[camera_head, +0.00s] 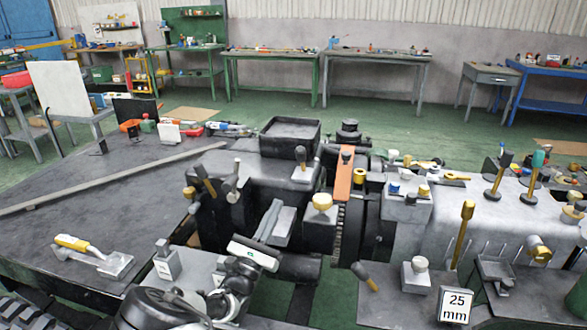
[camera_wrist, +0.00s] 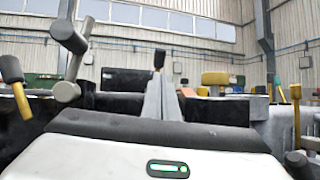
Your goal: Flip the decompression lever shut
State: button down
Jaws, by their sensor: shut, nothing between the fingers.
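I cannot tell for sure which of several levers on the dark machine (camera_head: 222,160) is the decompression lever. A grey lever (camera_head: 232,180) stands on its left front; a similar dark-knobbed grey lever is close at the left in the wrist view (camera_wrist: 78,52). Beside it is a dark lever with a yellowish part (camera_head: 205,181). A black-knobbed lever (camera_head: 301,156) sits on a pale block on top. My gripper (camera_head: 276,208) is shut and empty in front of the machine, right of the grey lever. In the wrist view its fingers (camera_wrist: 161,95) point away, below a black knob (camera_wrist: 159,59).
A yellow-knobbed block (camera_head: 322,203) is close right of my gripper. An orange upright strip (camera_head: 344,178) and dark wheel lie farther right. A yellow-handled tool (camera_head: 80,245) lies on the dark table (camera_head: 120,205) at left. A "25 mm" sign (camera_head: 455,305) stands at front right.

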aim_at(299, 158)
jog(key=b+x, duration=0.1)
jog(key=x, duration=1.3)
jog(key=shift+w, duration=0.1)
